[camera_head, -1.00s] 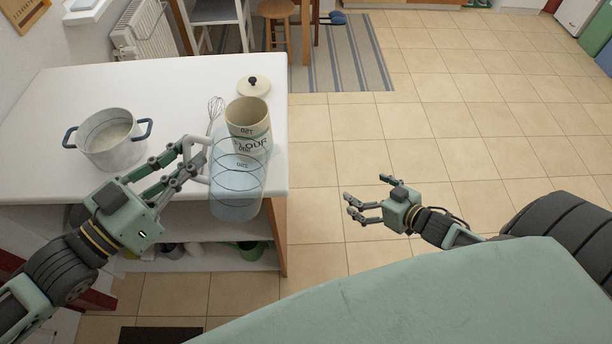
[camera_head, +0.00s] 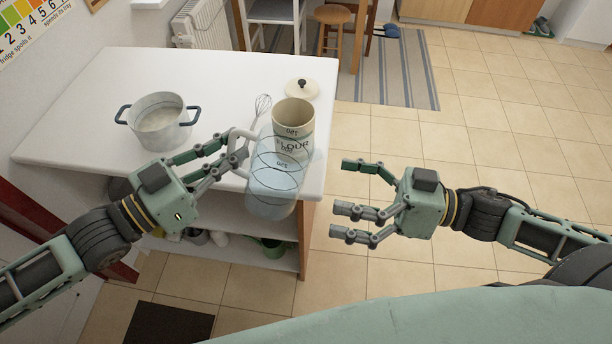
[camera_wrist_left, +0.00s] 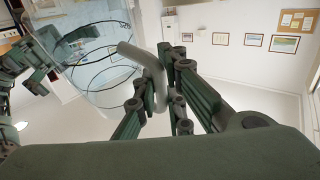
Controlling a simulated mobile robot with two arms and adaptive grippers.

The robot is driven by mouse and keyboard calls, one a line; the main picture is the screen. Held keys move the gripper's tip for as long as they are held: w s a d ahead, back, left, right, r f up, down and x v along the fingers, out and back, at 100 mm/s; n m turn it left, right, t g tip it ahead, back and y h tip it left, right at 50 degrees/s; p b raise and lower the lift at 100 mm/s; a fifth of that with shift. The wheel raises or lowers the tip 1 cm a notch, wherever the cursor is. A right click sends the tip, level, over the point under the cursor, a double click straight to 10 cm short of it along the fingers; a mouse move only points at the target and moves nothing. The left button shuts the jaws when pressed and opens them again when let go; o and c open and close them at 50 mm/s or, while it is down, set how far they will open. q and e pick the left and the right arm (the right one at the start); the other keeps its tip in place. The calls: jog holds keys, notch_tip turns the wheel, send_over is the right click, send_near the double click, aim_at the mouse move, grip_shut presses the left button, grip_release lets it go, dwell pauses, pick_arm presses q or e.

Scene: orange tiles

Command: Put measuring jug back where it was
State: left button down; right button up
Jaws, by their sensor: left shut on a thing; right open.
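The measuring jug (camera_head: 272,190) is clear with dark markings and a pale handle. My left gripper (camera_head: 238,160) is shut on its handle, which also shows between the fingers in the left wrist view (camera_wrist_left: 150,75). The jug is at the front right edge of the white counter, in front of the flour canister in the head view. Its lower part overlaps the counter's front edge in the picture; I cannot tell its exact height. My right gripper (camera_head: 352,203) is open and empty, to the right of the jug and apart from it.
The white counter (camera_head: 90,88) holds a pot (camera_head: 160,125) at left, a whisk (camera_head: 262,105), an open flour canister (camera_head: 295,112) and its lid (camera_head: 301,89). The counter's middle is clear. Shelves with several items (camera_head: 272,247) lie below. A stool (camera_head: 332,15) stands behind.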

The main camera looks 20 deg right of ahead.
aim_at(274, 176)
jog(key=shift+x, duration=5.95)
jog(key=shift+w, duration=0.15)
jog(key=shift+c, duration=0.2)
jog(key=c, duration=1.3)
pick_arm(q)
jog(key=c, duration=1.7)
grip_release()
jog(key=shift+c, duration=0.2)
